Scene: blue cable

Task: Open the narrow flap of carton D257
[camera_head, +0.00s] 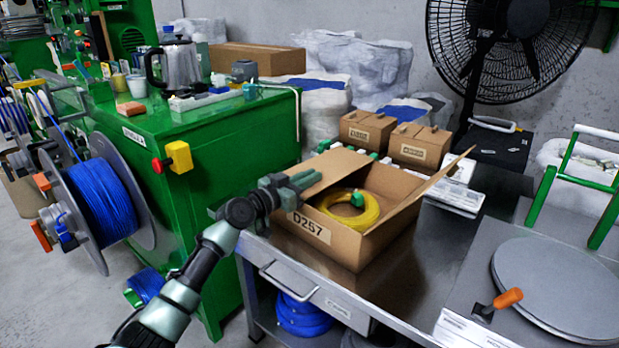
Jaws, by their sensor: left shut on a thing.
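Carton D257 (345,243) is a brown cardboard box with its label on the front face, standing on the grey metal workbench. Its top is at least partly open, and a coil of yellow cable (368,215) with a green piece shows inside. A long flap (425,192) slants up and outward on the right side. Another flap (332,167) stands up at the left end. My left gripper (302,182) is at the carton's left end, shut on this left flap; its fingers hide part of the edge. My right gripper is out of view.
Two small closed cartons (418,148) stand behind D257. A green cabinet (215,150) with a kettle is left of the bench. A round grey plate (560,290) with an orange handle lies at right. A blue cable reel (100,200) stands at left.

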